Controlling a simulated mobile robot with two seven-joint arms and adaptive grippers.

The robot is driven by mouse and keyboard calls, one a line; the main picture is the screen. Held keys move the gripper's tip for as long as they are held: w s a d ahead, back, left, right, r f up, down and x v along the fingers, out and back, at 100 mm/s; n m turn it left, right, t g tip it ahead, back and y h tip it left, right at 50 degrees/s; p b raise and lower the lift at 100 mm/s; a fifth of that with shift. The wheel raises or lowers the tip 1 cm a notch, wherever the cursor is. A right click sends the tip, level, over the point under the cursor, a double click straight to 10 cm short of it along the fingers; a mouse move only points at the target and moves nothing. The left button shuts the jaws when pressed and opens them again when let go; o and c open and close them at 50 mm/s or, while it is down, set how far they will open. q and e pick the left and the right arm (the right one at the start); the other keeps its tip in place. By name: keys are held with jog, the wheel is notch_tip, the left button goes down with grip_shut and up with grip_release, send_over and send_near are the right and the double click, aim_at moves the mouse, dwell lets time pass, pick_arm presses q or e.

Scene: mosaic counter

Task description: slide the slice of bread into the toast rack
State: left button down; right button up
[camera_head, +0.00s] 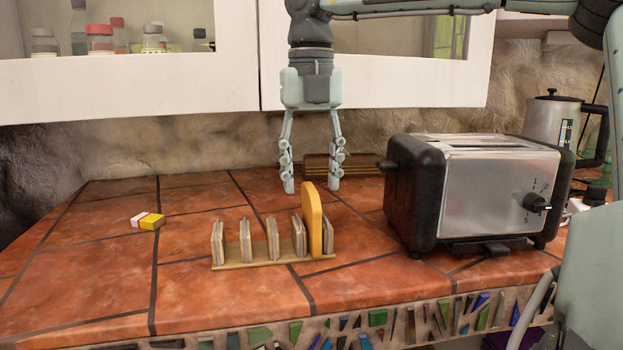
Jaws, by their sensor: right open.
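The slice of bread (314,220) is orange-yellow and stands upright in the toast rack (233,264), between the two rightmost dividers. Its rounded top rises above the dividers. The rack is pale wood with several upright dividers and stands near the counter's front edge. My right gripper (311,187) points down at the bread's top, with one finger to each side of it in the picture. It is open, and a gap shows between its fingers and the bread. My left gripper does not show.
A black and silver toaster (497,195) stands right of the rack, with a metal kettle (549,120) behind it. A small yellow and white block (150,221) lies at left. A brown wooden object (352,164) lies behind the gripper. The left counter is mostly clear.

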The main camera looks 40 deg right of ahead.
notch_tip(320, 180, up, 11)
dwell(0.3)
dwell(0.5)
